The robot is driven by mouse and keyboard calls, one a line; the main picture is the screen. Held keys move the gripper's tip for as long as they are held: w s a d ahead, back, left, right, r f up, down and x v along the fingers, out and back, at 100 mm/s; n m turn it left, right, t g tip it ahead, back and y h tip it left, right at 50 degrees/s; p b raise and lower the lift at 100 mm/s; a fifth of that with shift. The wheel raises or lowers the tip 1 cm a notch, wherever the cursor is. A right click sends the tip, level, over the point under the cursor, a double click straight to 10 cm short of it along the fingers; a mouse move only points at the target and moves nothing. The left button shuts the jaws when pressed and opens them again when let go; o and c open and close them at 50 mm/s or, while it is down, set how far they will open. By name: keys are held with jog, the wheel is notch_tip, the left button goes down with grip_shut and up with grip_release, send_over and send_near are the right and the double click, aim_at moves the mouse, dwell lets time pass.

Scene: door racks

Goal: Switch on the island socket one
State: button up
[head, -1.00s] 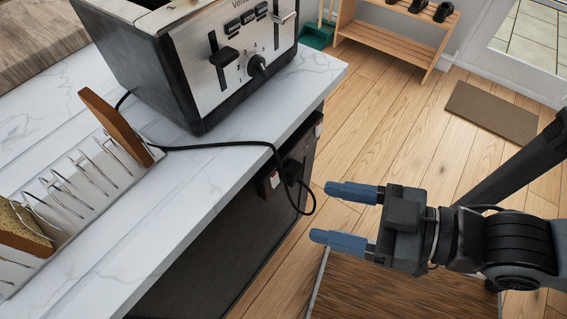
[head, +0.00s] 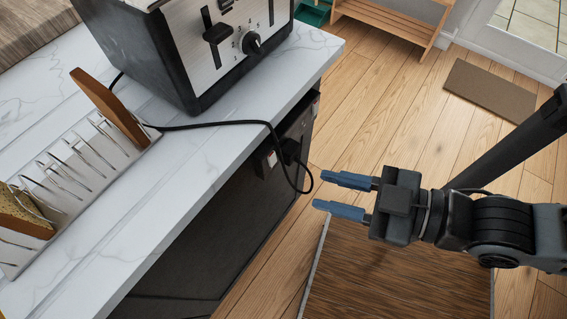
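The island socket (head: 268,163) is a dark plate on the island's side below the white marble top, with a small white and red patch on it. A black plug (head: 290,151) sits at it, and the toaster's black cord (head: 271,129) runs over the counter edge and loops down there. The switch itself is too small to make out. My gripper (head: 332,195) has two blue fingers pointing left, apart with nothing between them. It is to the right of the socket and looped cord, with a gap in the picture.
A toaster (head: 225,50) stands on the counter (head: 190,190). A toast rack (head: 75,180) with bread slices is at the left. Wooden floor lies right of the island, with a brown mat (head: 490,88), a wooden bench (head: 395,25) and a dark wood surface (head: 400,285) below my gripper.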

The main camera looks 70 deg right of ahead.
jog(key=f+n, duration=0.1)
jog(key=n, duration=0.1)
jog(key=s+d+f+n+h, duration=0.1)
jog(key=f, duration=0.1)
jog(key=f+n, duration=0.2)
jog(key=shift+s+d+n+h+p, duration=0.2)
jog(key=shift+d+n+h+p, duration=0.05)
jog(key=shift+n+h+p, duration=0.1)
jog(key=c, duration=0.6)
jog(key=f+n, duration=0.1)
jog(key=s+f+n+h, duration=0.1)
jog(key=n, duration=0.1)
jog(key=d+f+n, duration=0.1)
jog(key=n, duration=0.1)
jog(key=shift+s+f+t+h, duration=0.25)
jog(key=shift+f+t+h, duration=0.1)
jog(key=shift+f+t, duration=0.05)
jog(key=shift+s+d+f+n+h+p, duration=0.2)
jog(key=shift+f+n, duration=0.15)
jog(key=shift+n, duration=0.2)
jog(key=shift+s+d+f+n+h+p, duration=0.15)
jog(key=shift+f+n, duration=0.15)
jog(key=shift+n, duration=0.2)
jog(key=shift+a, duration=0.1)
